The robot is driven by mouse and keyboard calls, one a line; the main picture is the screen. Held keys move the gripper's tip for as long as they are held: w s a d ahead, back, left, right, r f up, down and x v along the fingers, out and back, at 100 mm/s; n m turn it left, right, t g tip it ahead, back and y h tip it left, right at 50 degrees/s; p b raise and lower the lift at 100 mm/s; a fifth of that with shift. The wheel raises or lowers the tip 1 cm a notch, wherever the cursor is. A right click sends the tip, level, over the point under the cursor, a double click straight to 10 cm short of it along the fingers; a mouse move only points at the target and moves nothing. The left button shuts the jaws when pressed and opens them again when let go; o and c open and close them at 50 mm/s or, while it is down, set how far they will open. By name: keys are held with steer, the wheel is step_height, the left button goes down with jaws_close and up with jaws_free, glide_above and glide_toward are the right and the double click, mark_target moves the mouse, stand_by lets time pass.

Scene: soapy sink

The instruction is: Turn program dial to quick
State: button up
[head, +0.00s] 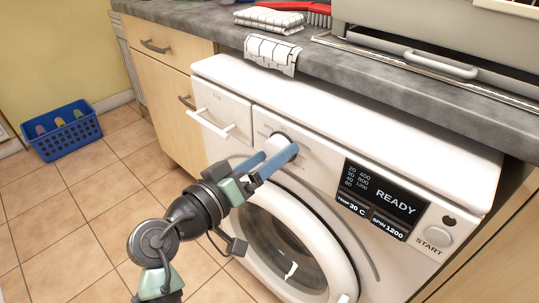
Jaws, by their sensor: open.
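The white washing machine (330,125) stands under the counter. Its round program dial (277,141) is on the front panel, left of the display, and is partly hidden by my gripper. My gripper (284,152) has its two blue fingers reaching to the dial, with the tips at or just in front of it. The fingers are apart; whether they touch the dial cannot be told. The dial's setting and its labels are too small to read. The black display (385,200) reads READY, TEMP 30 C and SPIN 1200.
The detergent drawer with a white handle (211,124) is left of the dial. The round door (290,250) is below it, and the START button (438,236) is at the right. A cloth (272,53) hangs over the counter edge (390,85). A blue basket (62,131) stands on the floor.

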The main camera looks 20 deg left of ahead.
steer(key=p+v, duration=0.2)
steer(key=v, duration=1)
steer(key=shift+s+p, duration=0.3)
steer(key=shift+p, duration=0.05)
steer(key=shift+a, duration=0.1)
steer(key=w+d+r+m+t+y, duration=0.2)
steer(key=w+d+r, duration=0.3)
steer(key=r, duration=0.5)
steer(key=w+d+r+m+t+y, duration=0.15)
steer(key=w+d+r, duration=0.35)
steer(key=r, duration=0.5)
steer(key=s+d+r+t+y, duration=0.1)
steer(key=s+d+r+t, duration=0.35)
steer(key=r, duration=0.55)
steer(key=s+d+r+t, duration=0.3)
steer(key=s+d+r, duration=0.3)
steer(key=r, duration=0.3)
step_height(320, 180, up, 36)
steer(key=p, duration=3.6)
steer(key=shift+w+a+m, duration=0.2)
steer(key=shift+w+m, duration=0.15)
steer(key=shift+y, duration=0.25)
